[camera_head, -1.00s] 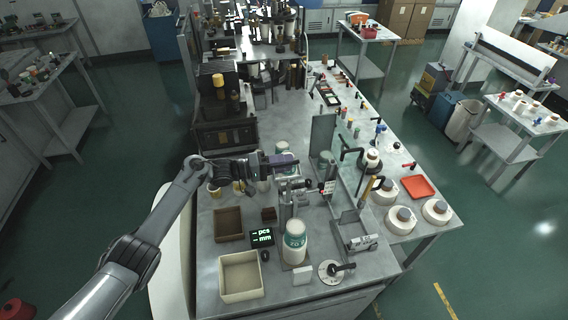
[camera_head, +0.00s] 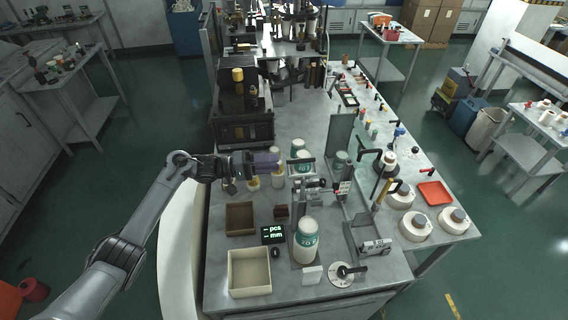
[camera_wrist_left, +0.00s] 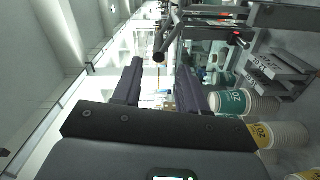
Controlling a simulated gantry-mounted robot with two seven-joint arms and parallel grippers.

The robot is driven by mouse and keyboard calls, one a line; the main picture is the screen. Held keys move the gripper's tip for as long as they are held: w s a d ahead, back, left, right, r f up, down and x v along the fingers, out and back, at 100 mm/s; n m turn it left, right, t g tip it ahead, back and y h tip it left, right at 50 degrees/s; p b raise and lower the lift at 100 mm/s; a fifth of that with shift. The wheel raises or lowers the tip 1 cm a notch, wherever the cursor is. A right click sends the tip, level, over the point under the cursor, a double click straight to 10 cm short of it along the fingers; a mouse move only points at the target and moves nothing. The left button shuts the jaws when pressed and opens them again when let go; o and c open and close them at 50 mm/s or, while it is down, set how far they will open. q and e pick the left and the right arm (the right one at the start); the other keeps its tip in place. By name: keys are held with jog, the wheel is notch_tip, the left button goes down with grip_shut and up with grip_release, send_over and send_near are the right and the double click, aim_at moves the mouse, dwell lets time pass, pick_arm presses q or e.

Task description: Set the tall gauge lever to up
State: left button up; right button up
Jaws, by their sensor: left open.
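The tall gauge (camera_head: 306,197) is a grey metal stand on the bench, behind a white cup with a green band (camera_head: 306,240). A dark rod with a round end (camera_wrist_left: 159,56), likely its lever, points toward my camera in the left wrist view. Whether the lever is up or down is hard to tell. My left gripper (camera_head: 278,161) is left of the gauge's top, over the bench; it also shows in the left wrist view (camera_wrist_left: 165,85). Its two dark fingers are apart with nothing held between them. My right gripper is not in view.
Banded cups (camera_wrist_left: 232,102) stand close beside the left fingers. A brown tray (camera_head: 240,218), a cream bin (camera_head: 249,272) and a small display (camera_head: 272,235) stand at the front left. A clear panel (camera_head: 341,138) rises behind the gauge.

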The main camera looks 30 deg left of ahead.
pick_arm(q)
jog(key=shift+v, duration=0.9)
